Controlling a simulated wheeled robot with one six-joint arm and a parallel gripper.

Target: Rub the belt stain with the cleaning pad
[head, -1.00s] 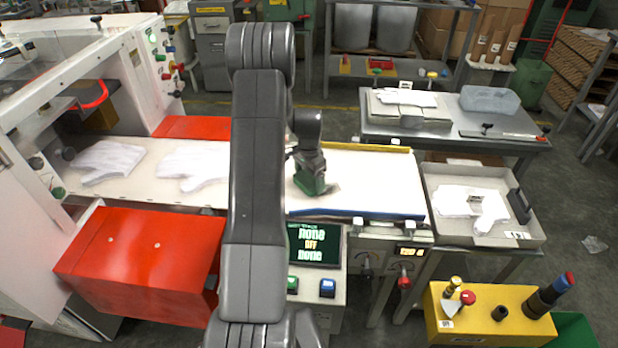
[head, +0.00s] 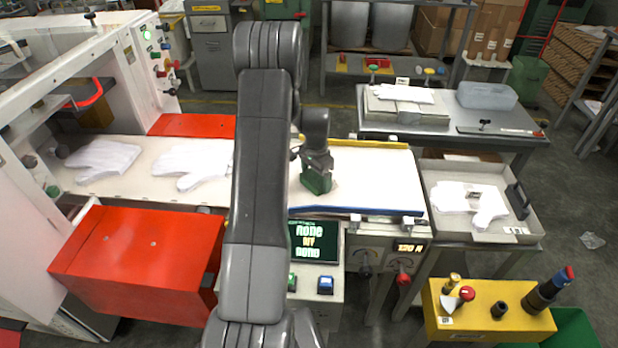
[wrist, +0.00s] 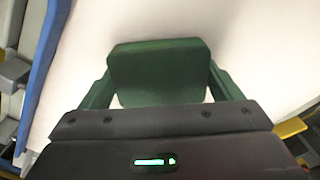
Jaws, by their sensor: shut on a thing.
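My gripper (head: 317,166) is shut on the green cleaning pad (head: 316,182) over the right part of the white belt (head: 375,180). The pad also shows between the fingers in the wrist view (wrist: 160,72). It is at or very close to the belt surface; I cannot tell whether it touches. No belt stain shows in either view; the pad and my arm hide part of the belt.
White gloves (head: 103,160) lie on the belt's left part. A blue strip (head: 360,212) and a yellow rail (head: 370,144) edge the belt. A grey tray (head: 440,232) with gloves stands at right. Red guards (head: 140,262) flank the belt at left.

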